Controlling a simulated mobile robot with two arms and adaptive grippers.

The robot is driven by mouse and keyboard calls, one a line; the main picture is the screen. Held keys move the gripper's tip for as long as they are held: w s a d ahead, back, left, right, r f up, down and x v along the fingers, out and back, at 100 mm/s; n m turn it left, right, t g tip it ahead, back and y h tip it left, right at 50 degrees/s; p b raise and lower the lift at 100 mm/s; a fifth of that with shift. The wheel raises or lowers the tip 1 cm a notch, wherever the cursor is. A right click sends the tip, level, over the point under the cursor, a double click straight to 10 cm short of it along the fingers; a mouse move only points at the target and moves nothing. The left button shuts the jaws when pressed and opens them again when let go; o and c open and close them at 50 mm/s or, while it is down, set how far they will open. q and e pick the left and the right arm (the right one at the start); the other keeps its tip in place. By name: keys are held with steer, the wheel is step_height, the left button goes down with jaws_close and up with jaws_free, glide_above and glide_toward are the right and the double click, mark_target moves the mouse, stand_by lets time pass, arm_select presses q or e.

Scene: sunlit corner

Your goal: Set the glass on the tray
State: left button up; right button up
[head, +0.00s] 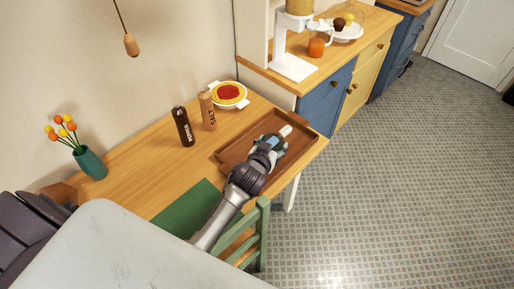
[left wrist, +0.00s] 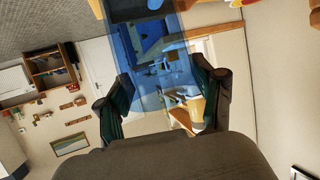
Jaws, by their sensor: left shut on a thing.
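The glass is blue and see-through; it shows large in the left wrist view (left wrist: 150,50), between the two fingers. In the head view a small light-blue part of the glass (head: 272,142) shows at the fingertips. My left gripper (head: 268,150) is shut on the glass and is over the brown wooden tray (head: 232,157). The fingers and wrist hide much of the glass and part of the tray. I cannot tell whether the glass touches the tray. A small pale piece shows just beyond the fingers. My right gripper is not in view.
Left of the tray on the wooden table (head: 140,170) stand a pepper bottle (head: 183,127), a salt shaker (head: 208,111) and a dish with red food (head: 229,94). A green mat (head: 186,212) lies in front. A green chair (head: 262,235) stands at the near edge. A flower vase (head: 91,163) is far left.

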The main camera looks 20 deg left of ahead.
arm_select(q)
steer(key=a+f+b, duration=0.6)
steer(key=w+a+f+b, duration=0.1)
steer(key=a+f+b, duration=0.2)
steer(key=f, duration=0.1)
steer(key=shift+a, duration=0.4)
steer(key=shift+r, duration=0.1)
steer(key=shift+f, duration=0.2)
steer(key=o, duration=1.3)
